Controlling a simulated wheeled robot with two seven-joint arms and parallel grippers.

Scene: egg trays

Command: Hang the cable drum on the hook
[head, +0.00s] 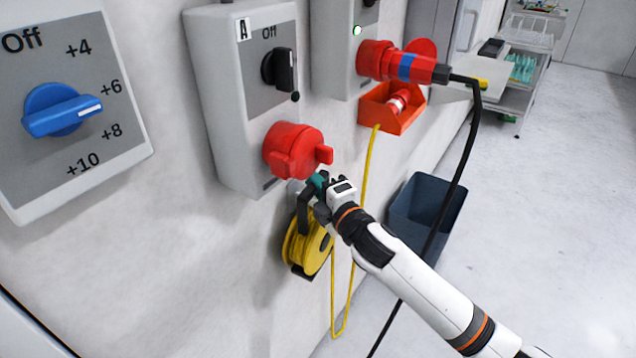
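The cable drum (308,247) is yellow with a black frame. It is off the floor, close to the white wall and below the socket box marked A. My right gripper (317,186) is at the top of the drum's black handle, with a teal fingertip showing. The gripper's hand covers part of the handle, so I cannot see whether the fingers are closed on it. No hook can be made out; the area behind the gripper and handle is hidden. My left gripper is not in view.
The box A (225,95) has a red socket (292,150) just above my gripper. A red plug (400,65) with a black cable is in the neighbouring box. A yellow cable (369,190) hangs from an orange holder (392,112). A dark bin (425,210) stands behind my arm.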

